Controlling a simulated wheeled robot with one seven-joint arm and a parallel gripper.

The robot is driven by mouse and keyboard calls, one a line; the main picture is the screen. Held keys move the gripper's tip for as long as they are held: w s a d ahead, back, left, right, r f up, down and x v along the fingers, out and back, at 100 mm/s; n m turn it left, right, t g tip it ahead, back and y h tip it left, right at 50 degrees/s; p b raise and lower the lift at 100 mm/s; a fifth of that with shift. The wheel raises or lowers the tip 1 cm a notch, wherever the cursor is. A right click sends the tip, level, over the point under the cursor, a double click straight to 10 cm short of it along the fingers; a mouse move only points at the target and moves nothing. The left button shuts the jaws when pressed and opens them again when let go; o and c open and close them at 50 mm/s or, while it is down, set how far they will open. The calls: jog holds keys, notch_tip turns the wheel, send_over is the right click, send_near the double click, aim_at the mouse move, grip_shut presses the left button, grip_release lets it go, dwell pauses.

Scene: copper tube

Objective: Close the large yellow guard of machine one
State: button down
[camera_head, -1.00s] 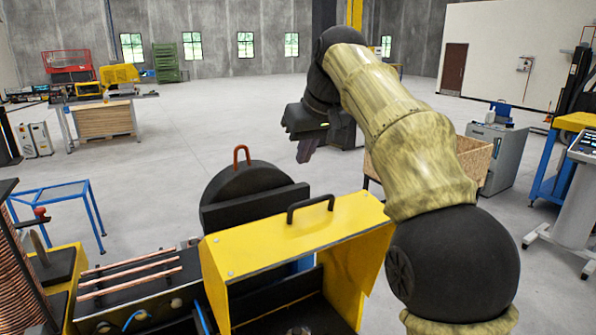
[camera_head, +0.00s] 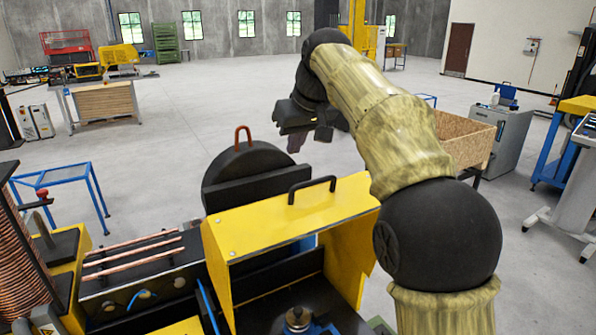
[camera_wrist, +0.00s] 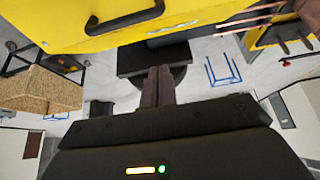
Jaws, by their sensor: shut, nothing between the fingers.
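The large yellow guard (camera_head: 290,222) stands raised on the machine in front of me, with the dark interior showing under its top plate. A black bar handle (camera_head: 312,187) sits on the guard's far upper edge. My gripper (camera_head: 297,143) hangs beyond and above the handle in the head view, apart from it. In the wrist view the guard (camera_wrist: 180,22) fills the top, with its handle (camera_wrist: 125,17) near the top edge. My gripper's fingers (camera_wrist: 158,72) are together and empty, a short way from the handle in that picture.
A dark round part with a copper-coloured loop (camera_head: 240,160) stands beside the guard. Copper tubes (camera_head: 132,258) lie on the machine at left. A blue-framed table (camera_head: 60,185) and a wooden crate (camera_head: 465,142) stand on the floor. The floor beyond is mostly open.

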jog(key=x, duration=0.3)
jog(key=shift+f, duration=0.45)
jog(key=shift+s+f, duration=0.15)
jog(key=shift+f, duration=0.1)
jog(key=shift+s+d+f, duration=0.4)
jog(key=shift+s+d, duration=0.05)
jog(key=shift+s, duration=0.15)
jog(key=shift+s+d+f, duration=0.25)
jog(key=shift+s+f, duration=0.1)
jog(key=shift+f, duration=0.2)
jog(key=shift+f, duration=0.15)
